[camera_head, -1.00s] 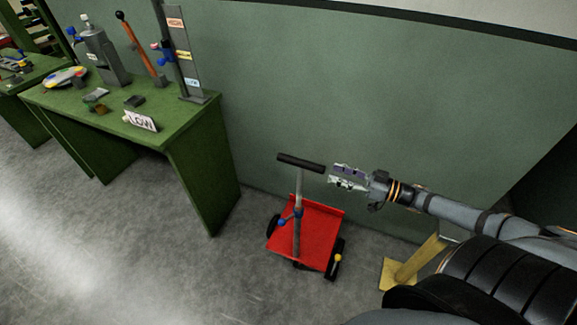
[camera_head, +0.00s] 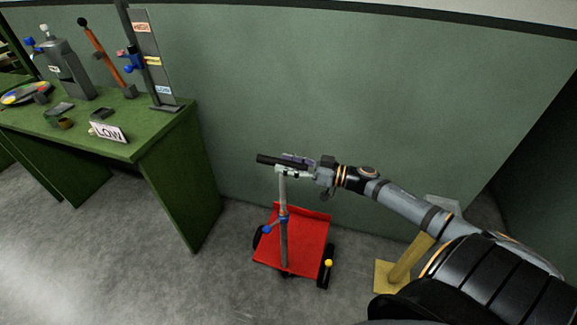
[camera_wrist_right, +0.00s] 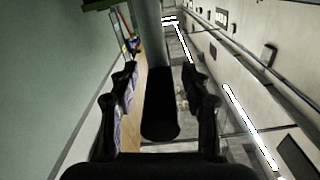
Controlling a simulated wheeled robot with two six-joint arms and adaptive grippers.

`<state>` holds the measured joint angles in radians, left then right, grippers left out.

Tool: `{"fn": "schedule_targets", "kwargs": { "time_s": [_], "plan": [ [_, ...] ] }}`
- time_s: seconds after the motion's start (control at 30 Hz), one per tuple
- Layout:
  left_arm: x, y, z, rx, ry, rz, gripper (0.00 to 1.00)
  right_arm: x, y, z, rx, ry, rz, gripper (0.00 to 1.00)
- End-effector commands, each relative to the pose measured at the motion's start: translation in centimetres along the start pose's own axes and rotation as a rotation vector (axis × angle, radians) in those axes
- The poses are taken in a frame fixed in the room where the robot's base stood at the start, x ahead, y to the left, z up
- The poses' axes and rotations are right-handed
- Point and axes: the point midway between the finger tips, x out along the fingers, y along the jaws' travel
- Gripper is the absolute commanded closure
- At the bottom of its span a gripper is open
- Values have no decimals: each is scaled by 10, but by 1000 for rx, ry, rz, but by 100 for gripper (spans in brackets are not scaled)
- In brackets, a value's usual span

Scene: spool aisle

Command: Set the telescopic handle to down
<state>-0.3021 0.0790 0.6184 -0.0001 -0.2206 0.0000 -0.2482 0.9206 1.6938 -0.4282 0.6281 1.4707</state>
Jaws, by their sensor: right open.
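The telescopic handle is a grey post (camera_head: 283,208) with a black crossbar (camera_head: 267,159) on top. It stands upright and extended on a red wheeled cart (camera_head: 305,245) on the floor. A blue knob (camera_head: 266,229) sits on a collar partway up the post. My right gripper (camera_head: 291,166) is open at the right end of the crossbar. In the right wrist view the crossbar (camera_wrist_right: 160,108) lies between the two open fingers, with the grey post (camera_wrist_right: 148,35) beyond. Whether the fingers touch it I cannot tell. My left gripper is out of view.
A green wall (camera_head: 330,100) stands behind the cart. A yellow post with a base (camera_head: 392,273) is right of the cart. Open floor lies in front.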

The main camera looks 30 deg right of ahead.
Motion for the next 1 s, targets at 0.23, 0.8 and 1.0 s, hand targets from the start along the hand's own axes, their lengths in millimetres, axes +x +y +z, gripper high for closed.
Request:
{"fn": "schedule_targets", "kwargs": {
  "time_s": [0.23,0.8,1.0],
  "plan": [
    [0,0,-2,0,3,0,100,0,0,0,0,-1,0,77],
    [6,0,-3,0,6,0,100,-1,1,7,0,-1,0,100],
    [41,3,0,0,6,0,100,-1,9,46,0,-1,-1,100]
  ]
}}
